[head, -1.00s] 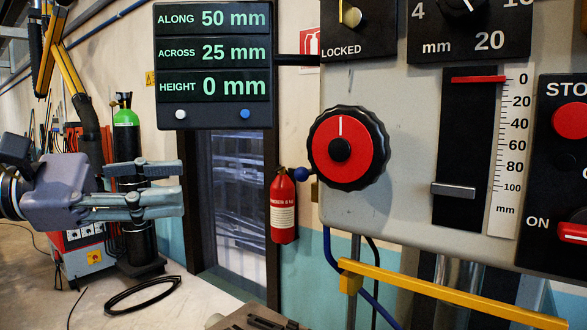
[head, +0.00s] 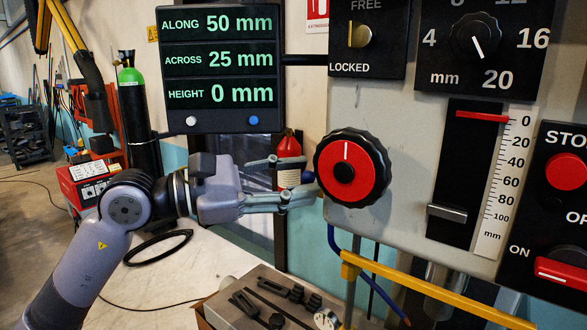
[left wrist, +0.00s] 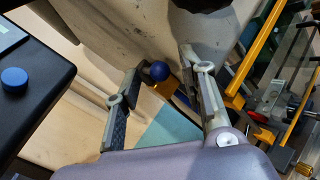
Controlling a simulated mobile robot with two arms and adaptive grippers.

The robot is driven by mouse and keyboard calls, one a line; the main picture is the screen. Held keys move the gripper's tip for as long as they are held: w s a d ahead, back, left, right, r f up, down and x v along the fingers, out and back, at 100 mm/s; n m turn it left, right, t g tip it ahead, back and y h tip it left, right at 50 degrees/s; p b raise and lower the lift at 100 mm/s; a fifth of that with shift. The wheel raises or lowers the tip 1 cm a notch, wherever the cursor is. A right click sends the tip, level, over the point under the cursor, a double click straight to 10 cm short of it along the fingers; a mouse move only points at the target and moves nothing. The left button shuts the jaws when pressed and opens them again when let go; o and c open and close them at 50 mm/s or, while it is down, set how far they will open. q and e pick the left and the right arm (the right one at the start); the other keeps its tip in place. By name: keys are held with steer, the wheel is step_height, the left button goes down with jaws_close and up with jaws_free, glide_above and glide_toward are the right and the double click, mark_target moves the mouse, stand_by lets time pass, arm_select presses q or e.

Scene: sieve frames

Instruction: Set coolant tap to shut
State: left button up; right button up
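The lever behind the ball is mostly hidden. My right gripper is not in view.
A red dial (head: 345,169) with a black rim sits close right of the fingertips. A yellow rail (head: 430,292) runs below the panel. A readout box (head: 220,70) hangs above the arm. A fire extinguisher (head: 290,147) stands behind the gripper. A tool-holding block (head: 262,300) is below.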

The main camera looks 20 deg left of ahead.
arm_select(q)
steer(key=shift+c, duration=0.3)
jaws_close()
stand_by(0.6)
